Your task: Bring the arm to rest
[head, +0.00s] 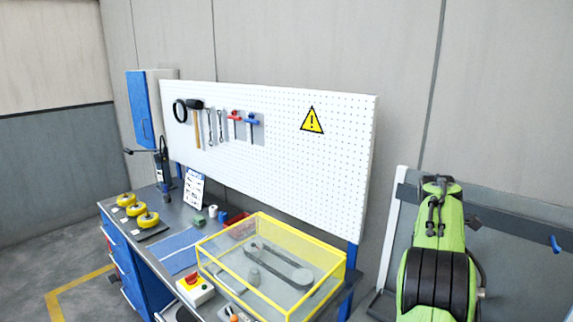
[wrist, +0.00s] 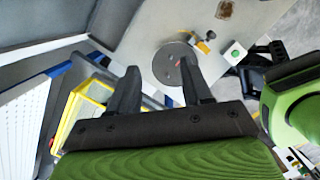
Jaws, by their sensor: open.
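My gripper (wrist: 160,95) shows in the wrist view with its two dark fingers spread apart and nothing between them. It is open and empty, in the air, apart from the bench. In the head view my green and black arm (head: 437,255) stands folded at the right, beside the workbench; the gripper itself does not show there.
A white pegboard (head: 285,160) with tools rises behind. A grey disc (wrist: 170,64) shows beyond my fingers.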

